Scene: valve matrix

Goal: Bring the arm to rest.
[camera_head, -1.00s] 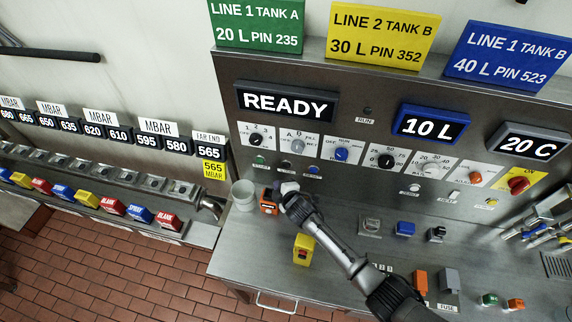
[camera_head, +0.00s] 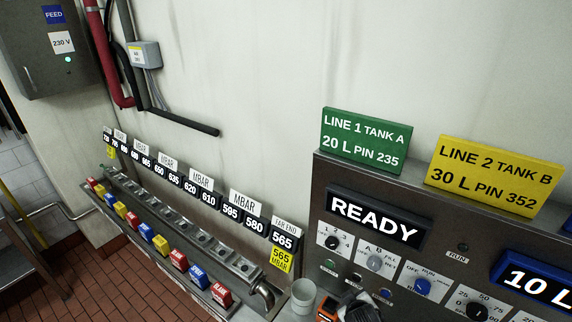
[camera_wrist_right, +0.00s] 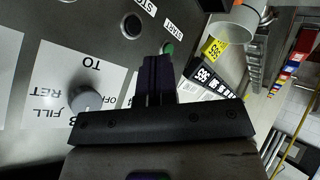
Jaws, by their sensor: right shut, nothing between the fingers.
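My right gripper (camera_wrist_right: 157,62) is shut and empty in the right wrist view. Its fingertips overlap the panel face close to the green button (camera_wrist_right: 169,48) beside the START label; I cannot tell whether they touch it. In the head view part of the right gripper or wrist (camera_head: 358,306) shows at the bottom edge, in front of the lower part of the control panel (camera_head: 322,215); its fingertips are not clear there. The rest of that arm is out of the frame. My left gripper is in neither view.
The READY display (camera_head: 374,217) and knobs sit on the panel. A white cup (camera_head: 303,296) and an orange item (camera_head: 327,312) are close beside the gripper. A row of coloured blocks (camera_head: 160,243) lines the ledge at left.

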